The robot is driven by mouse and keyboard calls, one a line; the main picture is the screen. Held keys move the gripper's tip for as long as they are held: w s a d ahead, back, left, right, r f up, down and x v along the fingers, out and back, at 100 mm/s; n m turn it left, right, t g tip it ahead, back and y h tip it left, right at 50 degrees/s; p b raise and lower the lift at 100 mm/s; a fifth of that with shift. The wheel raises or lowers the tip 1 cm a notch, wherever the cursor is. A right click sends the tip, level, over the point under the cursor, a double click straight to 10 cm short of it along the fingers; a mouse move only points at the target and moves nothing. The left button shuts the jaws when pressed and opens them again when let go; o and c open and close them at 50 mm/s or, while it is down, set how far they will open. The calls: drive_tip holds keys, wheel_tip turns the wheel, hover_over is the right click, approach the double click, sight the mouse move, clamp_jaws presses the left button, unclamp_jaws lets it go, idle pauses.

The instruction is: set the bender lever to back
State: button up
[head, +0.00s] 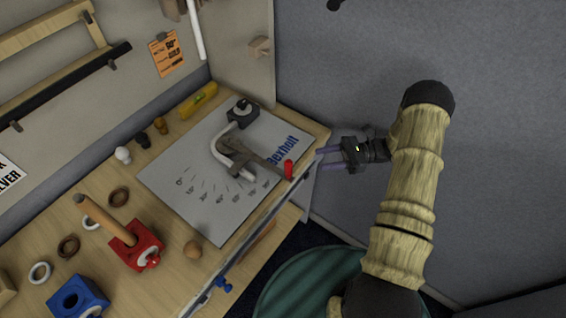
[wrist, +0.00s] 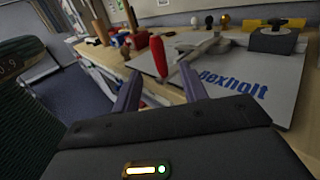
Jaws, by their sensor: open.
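The bender (head: 236,166) is a grey arm with a white bent tube on a light plate (head: 200,205) marked with angle figures and "Bexholt" lettering. Its lever ends in a red handle (head: 288,169) at the plate's right edge, close to the table edge. My gripper (head: 320,160) is open, just right of the red handle and apart from it. In the wrist view the red handle (wrist: 158,57) stands between the two fingers, farther out. Nothing is between the fingertips. The lever's grey arm (wrist: 205,48) runs back from the handle.
A dark clamp block (head: 242,112) sits at the plate's back corner. A red block with a wooden peg (head: 135,245), a blue block (head: 78,300), rings and knobs stand on the left. A wooden ball (head: 192,249) lies near the front edge. Grey wall stands behind my arm.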

sight(287, 165)
drive_tip(key=a+p, duration=0.1)
drive_tip(key=a, duration=0.3)
drive_tip(key=s+a+p, duration=0.1)
drive_tip(key=a+p, duration=0.1)
drive_tip(key=a, duration=0.1)
drive_tip(key=s+a+p, duration=0.1)
drive_tip(key=a, duration=0.3)
drive_tip(key=shift+a+p, duration=0.3)
drive_tip(key=shift+a, duration=0.05)
clamp_jaws()
drive_tip(key=shift+a+r, duration=0.1)
drive_tip(key=shift+a, duration=0.1)
drive_tip(key=shift+d, duration=0.15)
